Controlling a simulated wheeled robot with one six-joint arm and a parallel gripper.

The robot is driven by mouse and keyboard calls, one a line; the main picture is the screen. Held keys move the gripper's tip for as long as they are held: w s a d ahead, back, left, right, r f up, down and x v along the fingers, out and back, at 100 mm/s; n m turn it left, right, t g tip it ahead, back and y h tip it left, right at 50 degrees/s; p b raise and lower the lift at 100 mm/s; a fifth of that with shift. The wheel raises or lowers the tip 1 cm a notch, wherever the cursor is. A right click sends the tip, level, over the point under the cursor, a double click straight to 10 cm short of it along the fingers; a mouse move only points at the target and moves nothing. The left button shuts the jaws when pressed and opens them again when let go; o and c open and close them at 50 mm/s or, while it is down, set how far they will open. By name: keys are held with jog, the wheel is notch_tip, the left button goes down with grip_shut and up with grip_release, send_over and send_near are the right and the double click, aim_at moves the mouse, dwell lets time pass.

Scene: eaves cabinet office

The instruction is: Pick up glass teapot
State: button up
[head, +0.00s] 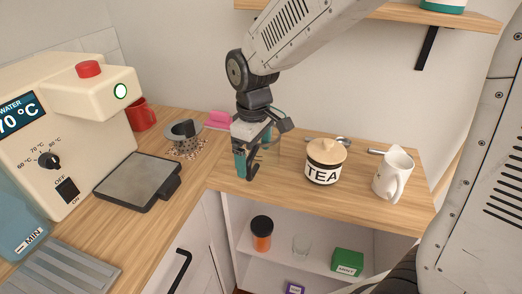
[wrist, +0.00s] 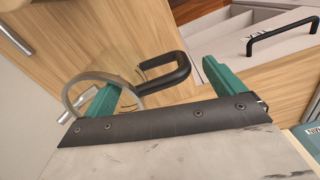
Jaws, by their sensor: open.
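The glass teapot (wrist: 72,98) shows in the wrist view as a clear round vessel with a pale rim and a black looped handle (wrist: 180,72). In the head view it is hard to make out, mostly hidden at my gripper on the wooden counter. My gripper (wrist: 160,76) is open, with teal fingers on either side of the handle. The left finger overlaps the teapot's rim; I cannot tell whether it touches the glass. In the head view my gripper (head: 247,165) points down at the counter, left of the TEA jar.
A strainer (head: 184,132) and a pink object (head: 217,119) lie to the left, beyond a scale (head: 136,180). A shelf (head: 380,8) hangs above.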

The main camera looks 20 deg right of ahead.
aim_at(254, 172)
notch_tip(254, 172, down, 5)
jog(key=shift+r, duration=0.1)
jog(key=c, duration=1.4)
